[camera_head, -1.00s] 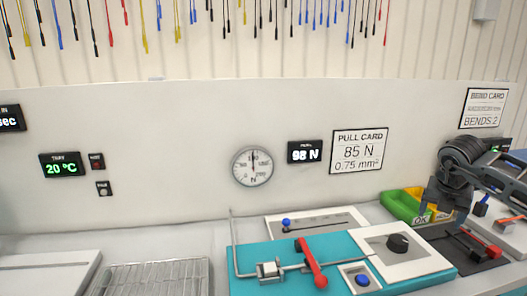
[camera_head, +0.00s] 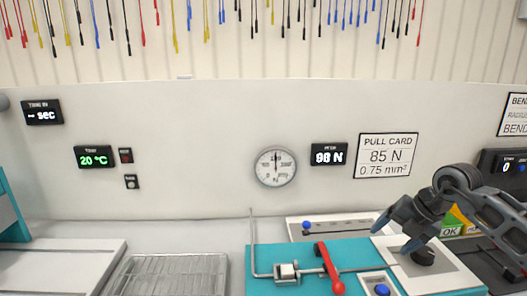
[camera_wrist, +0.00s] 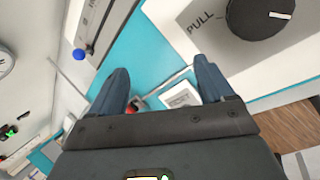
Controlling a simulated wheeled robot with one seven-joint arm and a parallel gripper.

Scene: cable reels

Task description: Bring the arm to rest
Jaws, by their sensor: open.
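My gripper (camera_head: 397,232) is at the right in the head view, above the right part of the teal pull-test bench (camera_head: 345,250). Its jaws are open with nothing between them. In the wrist view the two fingers of my gripper (camera_wrist: 160,85) point toward the teal surface. The black pull knob (camera_wrist: 268,15) shows at the top right there. In the head view the same knob (camera_head: 423,256) is partly behind my gripper, on a white panel.
A red lever (camera_head: 329,268) and a blue button (camera_head: 382,290) are on the bench. A wire rack (camera_head: 170,276) and a pale plate (camera_head: 60,265) lie to the left. A green bin marked OK (camera_head: 451,231) is behind my arm. Wall displays read 98 N (camera_head: 328,154) and 20 °C (camera_head: 94,157).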

